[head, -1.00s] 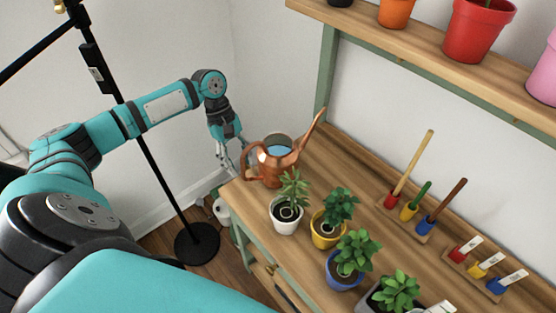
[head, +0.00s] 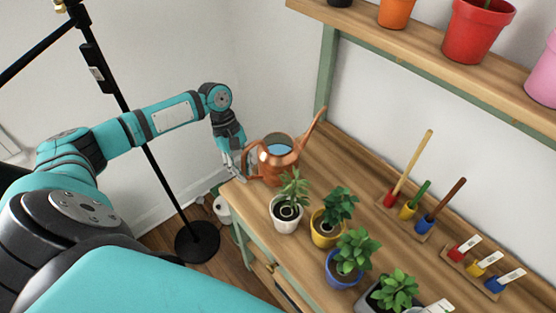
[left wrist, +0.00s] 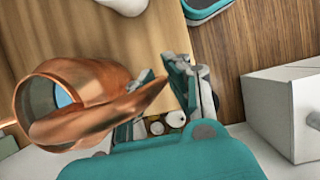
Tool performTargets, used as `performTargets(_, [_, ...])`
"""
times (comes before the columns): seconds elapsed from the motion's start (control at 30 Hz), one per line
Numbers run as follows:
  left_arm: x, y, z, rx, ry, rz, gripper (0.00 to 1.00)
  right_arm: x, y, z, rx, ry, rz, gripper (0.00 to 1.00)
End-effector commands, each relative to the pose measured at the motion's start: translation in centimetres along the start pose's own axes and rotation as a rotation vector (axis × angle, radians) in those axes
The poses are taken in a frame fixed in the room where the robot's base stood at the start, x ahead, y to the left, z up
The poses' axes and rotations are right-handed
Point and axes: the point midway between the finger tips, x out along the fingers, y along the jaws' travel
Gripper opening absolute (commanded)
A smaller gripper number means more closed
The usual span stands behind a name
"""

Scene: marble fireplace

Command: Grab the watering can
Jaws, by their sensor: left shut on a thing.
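The copper watering can (head: 279,165) stands upright at the far left corner of the wooden bench, with bluish water inside and its spout pointing up to the right. Its loop handle faces left. My left gripper (head: 238,172) reaches down at the bench's left edge and is shut on this handle. In the left wrist view, the watering can (left wrist: 85,90) fills the left side, and its handle runs between the fingers of my left gripper (left wrist: 162,78). The exact finger contact is partly hidden by the handle. My right gripper is not in view.
A white-potted plant (head: 286,218) stands close in front of the can, with a yellow-potted plant (head: 331,228) beside it. A shelf (head: 430,55) hangs above. A black stand (head: 197,242) is on the floor at left.

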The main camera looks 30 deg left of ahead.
Motion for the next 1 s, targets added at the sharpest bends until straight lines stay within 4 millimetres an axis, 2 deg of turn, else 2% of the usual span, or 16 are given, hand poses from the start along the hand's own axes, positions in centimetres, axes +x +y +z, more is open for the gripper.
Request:
performTargets(0.57, [-0.9,0.2,0.3,0.002,0.000,0.007,0.00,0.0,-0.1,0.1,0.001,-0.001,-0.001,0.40])
performTargets(0.77, [-3.0,0.2,1.1,0.003,0.002,0.009,0.00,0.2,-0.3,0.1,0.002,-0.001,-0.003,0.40])
performTargets(1.0, [-7.3,0.3,2.9,0.006,0.002,0.013,0.00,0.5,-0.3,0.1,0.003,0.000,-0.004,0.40])
